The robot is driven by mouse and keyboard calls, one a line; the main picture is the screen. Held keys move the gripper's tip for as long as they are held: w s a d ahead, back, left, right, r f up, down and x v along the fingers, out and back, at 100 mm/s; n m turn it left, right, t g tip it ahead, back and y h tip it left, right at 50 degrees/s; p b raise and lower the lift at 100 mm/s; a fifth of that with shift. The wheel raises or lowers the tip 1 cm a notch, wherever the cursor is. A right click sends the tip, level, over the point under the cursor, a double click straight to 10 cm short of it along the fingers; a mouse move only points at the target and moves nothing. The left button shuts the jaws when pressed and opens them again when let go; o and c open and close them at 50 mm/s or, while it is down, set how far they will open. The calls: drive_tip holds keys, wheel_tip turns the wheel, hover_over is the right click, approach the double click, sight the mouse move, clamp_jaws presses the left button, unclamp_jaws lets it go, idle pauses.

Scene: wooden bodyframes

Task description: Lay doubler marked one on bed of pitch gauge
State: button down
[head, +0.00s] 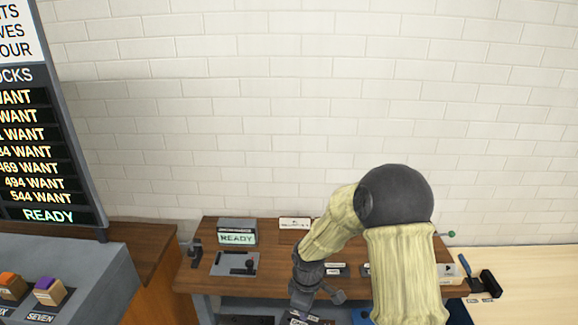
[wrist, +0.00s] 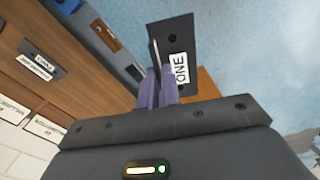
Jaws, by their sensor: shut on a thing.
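The doubler marked one (wrist: 173,38) is a dark plate with holes and a white label reading ONE, seen in the wrist view. My gripper (wrist: 158,80) is shut on it with its purple fingers, and the plate extends past the fingertips. In the head view my gripper is low at the bottom edge, in front of the bench, and the plate is hard to make out there. A grey bed with dark parts (head: 234,264) lies on the bench's left part, below a box showing READY (head: 237,238); it may be the pitch gauge, but its name is unreadable.
The wooden bench (head: 205,283) carries several small labelled items, partly hidden by my arm. A black tool with a blue handle (head: 468,268) is at its right end. A grey stand with coloured blocks (head: 48,291) and a tall board (head: 45,130) are at left.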

drive_tip(key=d+f+m, duration=1.1)
drive_tip(key=f+m, duration=0.2)
drive_tip(key=shift+w+f+m, duration=0.25)
drive_tip(key=shift+w+m, duration=0.15)
drive_tip(key=shift+w, duration=0.05)
